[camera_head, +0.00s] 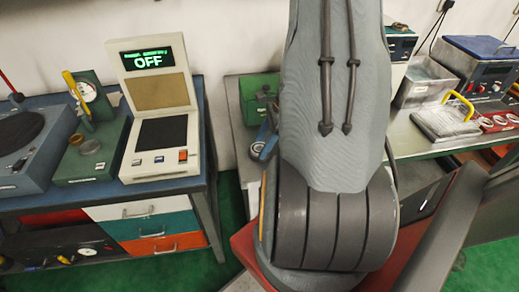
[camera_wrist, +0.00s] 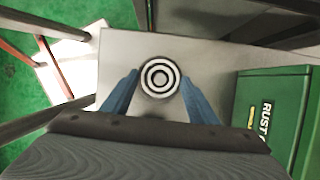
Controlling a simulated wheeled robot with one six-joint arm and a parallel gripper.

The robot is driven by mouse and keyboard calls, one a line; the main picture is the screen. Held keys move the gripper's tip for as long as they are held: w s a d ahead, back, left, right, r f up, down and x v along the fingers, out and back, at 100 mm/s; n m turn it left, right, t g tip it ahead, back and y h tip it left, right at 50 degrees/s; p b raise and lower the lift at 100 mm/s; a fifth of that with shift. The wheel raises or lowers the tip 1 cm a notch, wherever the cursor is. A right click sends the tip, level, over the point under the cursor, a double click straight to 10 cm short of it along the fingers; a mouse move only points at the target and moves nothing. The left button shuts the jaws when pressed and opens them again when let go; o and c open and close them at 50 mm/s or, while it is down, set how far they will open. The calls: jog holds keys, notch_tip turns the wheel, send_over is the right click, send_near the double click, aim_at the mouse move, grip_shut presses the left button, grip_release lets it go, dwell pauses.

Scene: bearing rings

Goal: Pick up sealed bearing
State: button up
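The sealed bearing (camera_wrist: 160,77) is a round piece with dark and light concentric rings. It lies on a pale grey bench top (camera_wrist: 205,50) in the wrist view. My gripper (camera_wrist: 160,78) has two blue fingers, one to the left and one to the right of the bearing. The fingers are apart, with a narrow gap seeming to show on each side of the bearing. I cannot tell how far the fingertips are above the bench top.
A green box (camera_wrist: 270,105) stands right of the bearing; it also shows in the head view (camera_head: 258,92). A tester with an OFF display (camera_head: 150,110) stands on the left bench. A metal tray (camera_head: 446,122) with a yellow handle is at right.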

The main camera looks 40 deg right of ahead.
jog(key=c, duration=0.6)
jog(key=shift+c, duration=0.2)
jog(key=shift+r, duration=0.2)
